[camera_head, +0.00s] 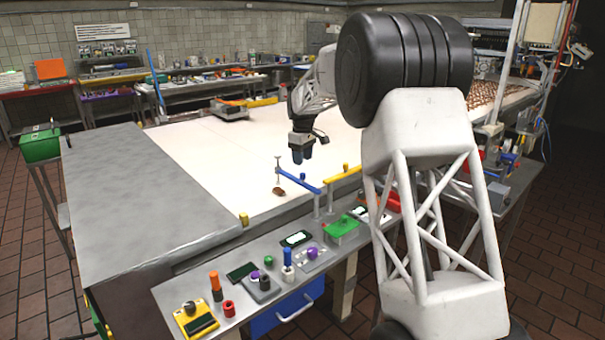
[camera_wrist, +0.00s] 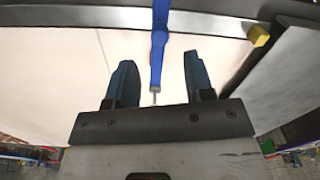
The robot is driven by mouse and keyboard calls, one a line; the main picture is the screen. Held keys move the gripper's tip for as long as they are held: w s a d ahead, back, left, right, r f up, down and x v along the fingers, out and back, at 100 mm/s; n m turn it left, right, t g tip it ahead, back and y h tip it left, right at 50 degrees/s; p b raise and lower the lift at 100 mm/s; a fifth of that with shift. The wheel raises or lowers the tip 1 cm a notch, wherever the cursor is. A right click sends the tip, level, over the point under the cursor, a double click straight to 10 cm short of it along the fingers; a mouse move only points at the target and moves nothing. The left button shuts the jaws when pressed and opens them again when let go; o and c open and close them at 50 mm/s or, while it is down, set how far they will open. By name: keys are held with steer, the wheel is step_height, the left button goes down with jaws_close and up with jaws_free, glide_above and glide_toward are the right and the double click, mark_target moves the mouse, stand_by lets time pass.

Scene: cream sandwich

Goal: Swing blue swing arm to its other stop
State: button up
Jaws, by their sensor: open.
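In the wrist view the blue swing arm (camera_wrist: 160,42) runs down from the top, lined up with the gap between my fingers. My gripper (camera_head: 302,158) is open and points down above the belt, beyond and a little above the arm. In the wrist view my gripper (camera_wrist: 158,60) shows two dark blue fingers, apart and holding nothing. I cannot tell whether they touch the arm.
A yellow swing arm (camera_head: 343,174) stands just right of the blue one. A small brown piece (camera_head: 278,191) lies on the belt (camera_head: 205,155) near the pin. A control panel (camera_head: 232,296) with several knobs and buttons runs along the front. The belt to the left is mostly clear.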

steer(key=shift+f, duration=3.1)
jaws_close()
